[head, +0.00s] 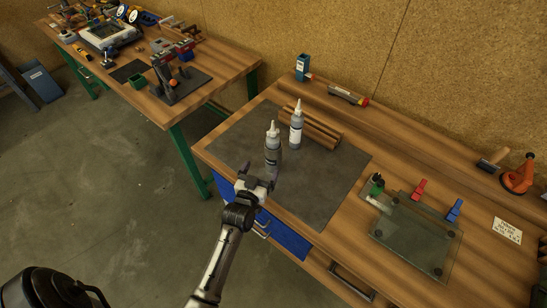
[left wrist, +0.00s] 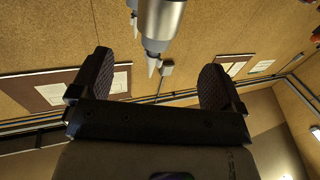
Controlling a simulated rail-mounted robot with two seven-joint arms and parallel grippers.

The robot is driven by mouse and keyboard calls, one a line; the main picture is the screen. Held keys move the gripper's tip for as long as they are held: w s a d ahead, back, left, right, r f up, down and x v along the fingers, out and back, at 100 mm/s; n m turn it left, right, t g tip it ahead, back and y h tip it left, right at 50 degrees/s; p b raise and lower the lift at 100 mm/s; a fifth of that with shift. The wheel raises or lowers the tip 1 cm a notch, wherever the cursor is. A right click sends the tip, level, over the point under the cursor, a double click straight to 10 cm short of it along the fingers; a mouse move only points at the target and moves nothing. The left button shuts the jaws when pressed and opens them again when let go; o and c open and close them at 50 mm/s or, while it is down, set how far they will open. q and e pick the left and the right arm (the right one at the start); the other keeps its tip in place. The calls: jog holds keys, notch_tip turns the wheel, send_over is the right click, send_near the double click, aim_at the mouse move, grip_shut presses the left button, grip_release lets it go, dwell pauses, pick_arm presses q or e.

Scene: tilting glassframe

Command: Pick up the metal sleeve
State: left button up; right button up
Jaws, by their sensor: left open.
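A grey metal sleeve (head: 272,158) stands upright around the lower part of a nozzle bottle (head: 273,135) on the dark mat. In the left wrist view the sleeve (left wrist: 163,18) shows as a shiny cylinder at the top, with the bottle's nozzle (left wrist: 151,67) pointing down the picture. My left gripper (head: 259,174) is open, at the mat's front-left edge, just short of the sleeve. In its wrist view, the sleeve lies beyond the gap between the two fingers (left wrist: 160,88). My right gripper is not in view.
A second nozzle bottle (head: 296,126) stands close behind, beside a ribbed wooden block (head: 318,128). A glass plate (head: 415,235) with red and blue clamps lies to the right. The front-right part of the dark mat (head: 315,190) is clear.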

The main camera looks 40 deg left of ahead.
aim_at(270, 151)
pick_arm(q)
jog(key=shift+r+x, duration=0.2)
jog(key=shift+x, duration=5.4)
jog(key=shift+c, duration=0.2)
jog(key=c, duration=1.3)
jog(key=shift+r, duration=0.1)
